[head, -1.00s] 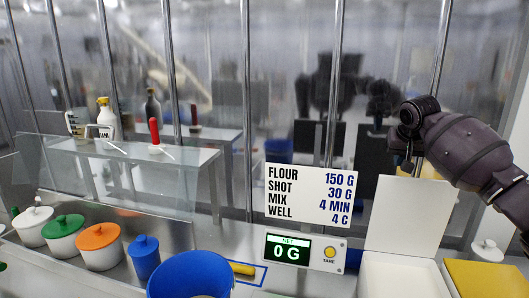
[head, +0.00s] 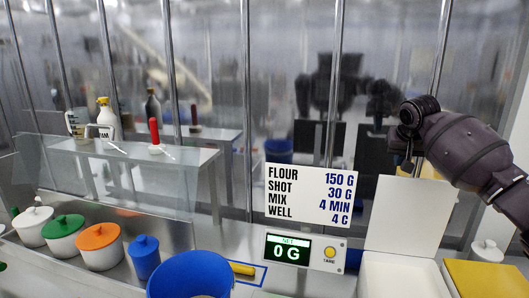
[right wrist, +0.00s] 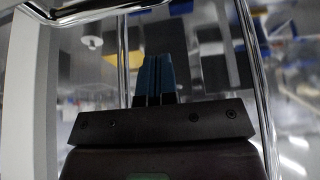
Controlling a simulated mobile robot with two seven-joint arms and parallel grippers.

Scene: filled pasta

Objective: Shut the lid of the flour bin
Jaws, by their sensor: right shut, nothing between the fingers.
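The flour bin (head: 403,281) is a white box at the bottom right of the head view, cut off by the lower edge. Its white lid (head: 408,218) stands open and upright at the back of the box. My right gripper (head: 408,166) is above the lid's top edge, pointing down. Its fingers are partly hidden behind the wrist there, and I cannot tell whether they touch the lid. In the right wrist view the fingers (right wrist: 153,78) are together, with nothing held between them. My left gripper is not in view.
A recipe sign (head: 310,193) and a scale display (head: 300,251) stand left of the lid. A blue bowl (head: 190,276) and several lidded pots, one orange-lidded (head: 99,246), are further left. A yellow board (head: 486,278) lies right of the bin. Glass panes rise behind.

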